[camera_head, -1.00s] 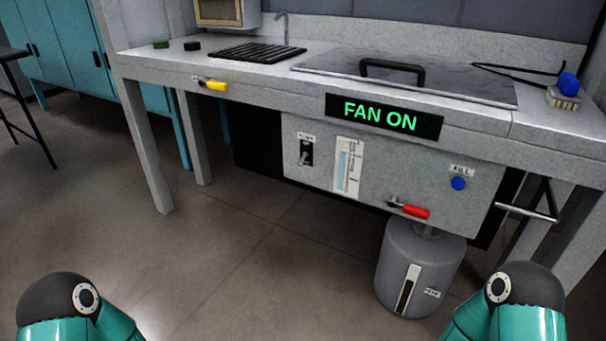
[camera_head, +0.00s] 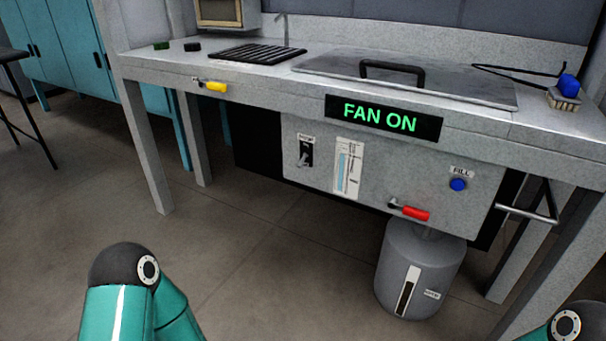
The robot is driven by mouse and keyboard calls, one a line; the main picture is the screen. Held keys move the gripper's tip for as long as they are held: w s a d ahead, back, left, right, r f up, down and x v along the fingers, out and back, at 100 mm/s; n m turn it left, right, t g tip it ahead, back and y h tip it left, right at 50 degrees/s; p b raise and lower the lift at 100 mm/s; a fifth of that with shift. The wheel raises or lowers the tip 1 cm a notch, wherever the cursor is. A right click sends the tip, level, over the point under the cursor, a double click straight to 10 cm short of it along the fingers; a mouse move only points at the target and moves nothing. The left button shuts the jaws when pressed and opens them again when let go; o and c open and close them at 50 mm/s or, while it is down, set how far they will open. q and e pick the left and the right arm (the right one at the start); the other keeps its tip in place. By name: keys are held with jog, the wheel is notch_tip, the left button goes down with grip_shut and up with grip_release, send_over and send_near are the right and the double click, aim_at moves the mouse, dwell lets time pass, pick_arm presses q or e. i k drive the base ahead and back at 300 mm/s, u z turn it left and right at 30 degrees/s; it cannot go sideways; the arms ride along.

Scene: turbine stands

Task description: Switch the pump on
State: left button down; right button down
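A black toggle switch (camera_head: 306,152) with a small label above it is on the left part of the grey front panel (camera_head: 400,170). Its lever appears to point down; the label is too small to read surely. A blue button (camera_head: 457,185) under a small label is at the panel's right. Which of these is the pump control I cannot tell. Neither gripper is in view; only teal and black links of my two arms show at the bottom, well short of the panel.
A lit sign (camera_head: 384,118) reads FAN ON. A yellow-handled valve (camera_head: 215,87) is on the bench's front edge. A red-handled valve (camera_head: 415,213) sits above a grey tank (camera_head: 420,268). A lid with a black handle (camera_head: 392,71) lies on top. The floor before the bench is clear.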

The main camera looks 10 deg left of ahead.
aim_at(300, 164)
jog(key=z, duration=0.05)
jog(key=i, duration=1)
jog(key=u, duration=0.05)
